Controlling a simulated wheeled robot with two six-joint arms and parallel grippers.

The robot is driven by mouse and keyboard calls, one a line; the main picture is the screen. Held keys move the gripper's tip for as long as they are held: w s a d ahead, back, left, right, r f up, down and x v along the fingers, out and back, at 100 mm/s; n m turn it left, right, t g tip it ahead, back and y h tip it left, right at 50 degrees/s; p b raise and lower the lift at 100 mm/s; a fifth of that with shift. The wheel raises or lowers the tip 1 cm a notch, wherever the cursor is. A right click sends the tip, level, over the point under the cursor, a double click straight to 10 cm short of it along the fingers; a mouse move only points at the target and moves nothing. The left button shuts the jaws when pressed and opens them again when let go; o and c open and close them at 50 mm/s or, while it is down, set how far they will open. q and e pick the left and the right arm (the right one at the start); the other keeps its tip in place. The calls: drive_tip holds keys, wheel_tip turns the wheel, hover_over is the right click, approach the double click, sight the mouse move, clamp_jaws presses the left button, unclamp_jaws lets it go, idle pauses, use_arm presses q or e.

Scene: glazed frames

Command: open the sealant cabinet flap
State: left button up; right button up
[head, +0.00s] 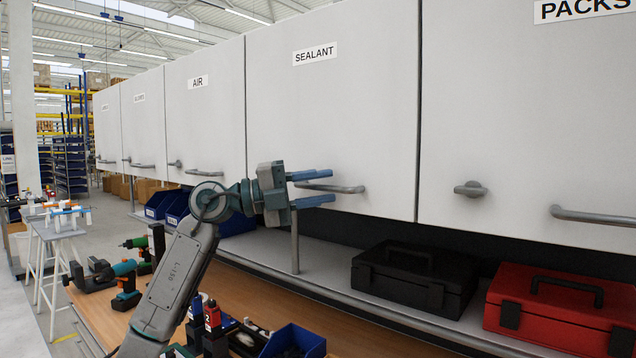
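The sealant cabinet flap (335,110) is a light grey panel labelled SEALANT, and it hangs shut, level with the flaps beside it. Its grey bar handle (349,189) runs along the lower part of the panel. My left gripper (332,185) is at the handle, with one blue finger above the bar and one below. The fingers are apart, with gaps to the bar in this view. I cannot tell how deep the bar lies between them. The gripper body hides the panel's lower left area. My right gripper is not in view.
The PACKS flap (530,120) and AIR flap (205,110) are shut on either side. Below, a black toolbox (414,279) and a red toolbox (560,310) stand on a shelf. Blue bins (292,343) and power tools (125,285) crowd the wooden bench.

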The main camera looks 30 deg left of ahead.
use_arm(q)
clamp_jaws()
